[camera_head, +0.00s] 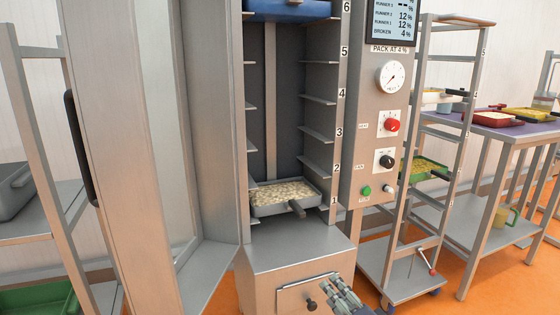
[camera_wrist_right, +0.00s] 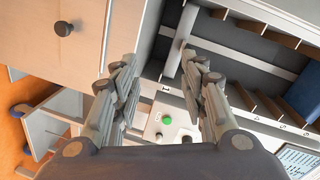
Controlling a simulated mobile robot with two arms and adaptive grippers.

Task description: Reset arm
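My right gripper (camera_head: 346,291) shows at the bottom centre of the head view, in front of the lower drawer of the steel cabinet (camera_head: 255,272). In the right wrist view the right gripper (camera_wrist_right: 162,68) has its two fingers spread apart with nothing between them. A grey tray (camera_head: 262,210) of pale pieces, with a dark handle toward me, sits on the lowest level of the open cabinet. My left gripper is not in view.
The cabinet door (camera_head: 125,150) stands open at the left. A control panel (camera_head: 378,140) with dials and a green button is right of the opening. A rack (camera_head: 455,170) with trays and a table (camera_head: 487,126) stand at the right. Upper middle shelves are empty.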

